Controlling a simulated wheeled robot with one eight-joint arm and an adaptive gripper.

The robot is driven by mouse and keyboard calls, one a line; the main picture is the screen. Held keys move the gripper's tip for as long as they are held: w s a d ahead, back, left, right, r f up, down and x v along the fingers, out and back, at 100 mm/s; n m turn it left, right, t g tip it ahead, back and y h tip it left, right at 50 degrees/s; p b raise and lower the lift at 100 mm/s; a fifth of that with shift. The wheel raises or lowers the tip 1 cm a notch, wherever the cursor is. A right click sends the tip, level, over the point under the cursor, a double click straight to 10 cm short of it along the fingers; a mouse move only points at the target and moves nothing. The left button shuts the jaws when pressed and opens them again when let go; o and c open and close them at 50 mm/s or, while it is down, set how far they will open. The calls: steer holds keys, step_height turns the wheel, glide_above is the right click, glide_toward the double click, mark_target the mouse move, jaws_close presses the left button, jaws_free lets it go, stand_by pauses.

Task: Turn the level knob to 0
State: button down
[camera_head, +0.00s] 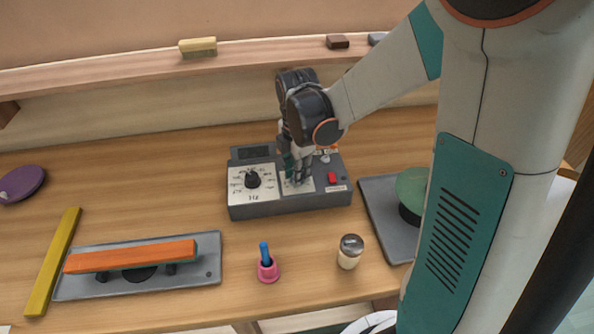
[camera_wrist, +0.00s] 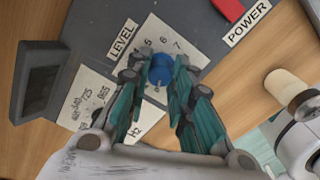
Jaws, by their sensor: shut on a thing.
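The grey control box (camera_head: 290,206) stands on the wooden table. Its level knob is a small blue knob (camera_wrist: 161,69) on a white dial plate (camera_wrist: 172,45) marked LEVEL; the figures 5, 6 and 7 show, others are hidden behind my fingers. My gripper (camera_wrist: 158,75) points down over the dial, its fingers closed on both sides of the blue knob. In the head view my gripper (camera_head: 296,172) hides the knob. The knob's pointer mark cannot be made out.
A black knob (camera_head: 252,179) on the Hz dial is left of my gripper, and a red power switch (camera_head: 332,178) is right. A shaker jar (camera_head: 350,252), a pink holder (camera_head: 268,269) and an orange bar (camera_head: 132,256) stand in front. A grey tray (camera_head: 378,212) is at right.

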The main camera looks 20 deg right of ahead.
steer(key=c, duration=1.4)
jaws_free()
steer(key=shift+o, duration=0.2)
steer(key=shift+r, duration=0.1)
step_height(320, 180, up, 12)
steer(key=shift+s, duration=0.1)
